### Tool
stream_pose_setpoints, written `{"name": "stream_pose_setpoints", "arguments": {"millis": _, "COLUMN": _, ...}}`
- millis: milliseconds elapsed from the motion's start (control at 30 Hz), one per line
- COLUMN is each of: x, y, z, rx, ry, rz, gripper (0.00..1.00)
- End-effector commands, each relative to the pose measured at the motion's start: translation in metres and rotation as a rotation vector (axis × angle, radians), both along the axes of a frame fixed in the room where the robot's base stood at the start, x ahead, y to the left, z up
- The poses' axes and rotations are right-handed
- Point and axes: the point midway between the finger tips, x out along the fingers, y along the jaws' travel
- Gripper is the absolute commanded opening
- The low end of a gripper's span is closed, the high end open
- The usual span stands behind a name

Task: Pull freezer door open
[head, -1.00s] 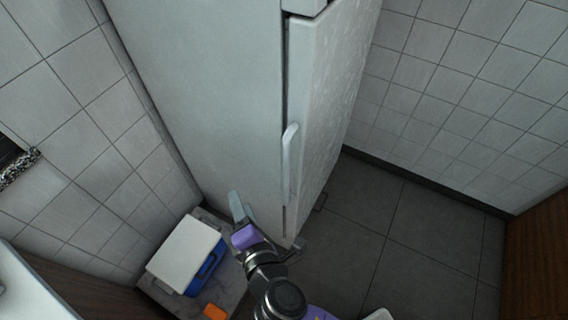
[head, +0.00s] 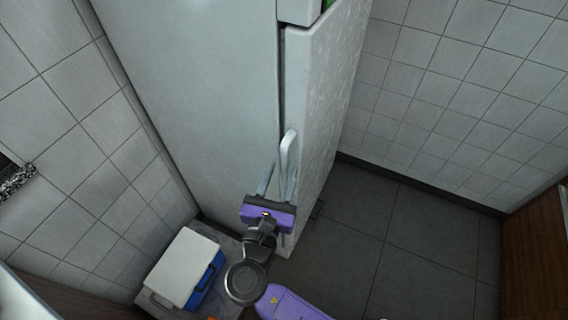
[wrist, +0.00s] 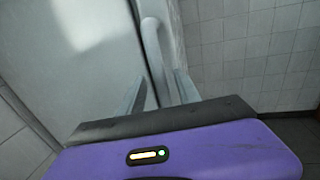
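The tall white fridge-freezer (head: 200,100) fills the middle of the head view. Its lower door (head: 318,90) faces right, with a narrow dark seam between door and cabinet. A long pale vertical handle (head: 287,150) is on the door near this seam; its curved upper end also shows in the wrist view (wrist: 152,40). My gripper (head: 278,175) is open at the handle's lower part. In the wrist view its two fingers (wrist: 160,88) appear on either side of the handle, with gaps visible. Whether they touch it lower down is hidden.
A tiled wall (head: 445,90) is on the right. Dark floor (head: 375,225) in front of the door is clear. Something green (head: 327,5) shows at the upper compartment.

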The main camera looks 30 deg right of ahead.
Motion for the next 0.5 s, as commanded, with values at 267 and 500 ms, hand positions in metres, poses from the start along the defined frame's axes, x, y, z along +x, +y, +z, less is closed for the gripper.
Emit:
{"name": "stream_pose_setpoints", "arguments": {"millis": 267, "x": 0.019, "y": -0.017, "z": 0.000, "rx": 0.001, "ry": -0.001, "rz": 0.000, "gripper": 0.40}}
{"name": "stream_pose_setpoints", "arguments": {"millis": 500, "x": 0.020, "y": -0.018, "z": 0.000, "rx": 0.001, "ry": -0.001, "rz": 0.000, "gripper": 0.40}}
